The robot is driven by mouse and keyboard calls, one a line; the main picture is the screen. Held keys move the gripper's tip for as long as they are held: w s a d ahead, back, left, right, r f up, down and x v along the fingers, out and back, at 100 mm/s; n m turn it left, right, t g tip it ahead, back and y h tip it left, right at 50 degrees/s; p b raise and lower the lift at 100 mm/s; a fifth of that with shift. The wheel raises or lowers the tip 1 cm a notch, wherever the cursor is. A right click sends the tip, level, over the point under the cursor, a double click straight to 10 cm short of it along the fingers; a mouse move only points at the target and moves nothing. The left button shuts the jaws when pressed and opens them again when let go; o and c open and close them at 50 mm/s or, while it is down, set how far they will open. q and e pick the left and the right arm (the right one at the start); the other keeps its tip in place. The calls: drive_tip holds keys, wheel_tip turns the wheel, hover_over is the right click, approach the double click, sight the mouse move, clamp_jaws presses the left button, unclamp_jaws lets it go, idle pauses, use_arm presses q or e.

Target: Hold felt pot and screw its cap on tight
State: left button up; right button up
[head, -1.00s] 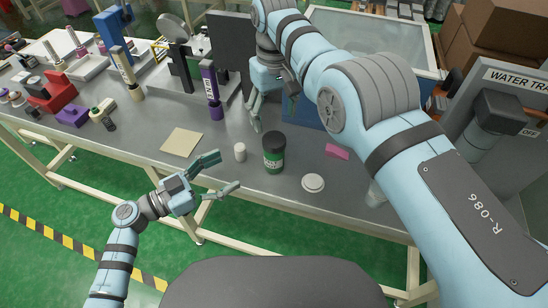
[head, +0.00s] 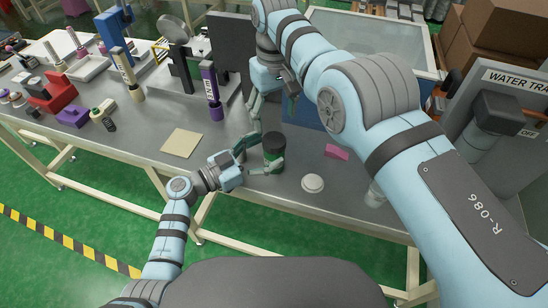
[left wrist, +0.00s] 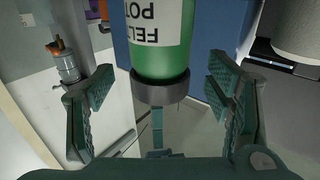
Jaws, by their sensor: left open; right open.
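The felt pot (head: 273,157) is a green jar with a white label and a dark cap (head: 274,139) on top, upright on the bench. How tight the cap sits cannot be told. My left gripper (head: 257,158) is open at bench height, one finger on each side of the pot's near left side. In the left wrist view the pot (left wrist: 160,62) appears upside down between the spread fingers, with gaps on both sides. My right gripper (head: 272,113) is open and empty, hanging above and behind the pot.
A white round disc (head: 313,183) and a pink block (head: 337,151) lie right of the pot. A beige sheet (head: 181,143) lies to the left. A purple column (head: 211,92) stands behind on the left. The bench's front edge is close to my left arm.

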use_arm(q)
drive_tip(key=shift+x, duration=1.2)
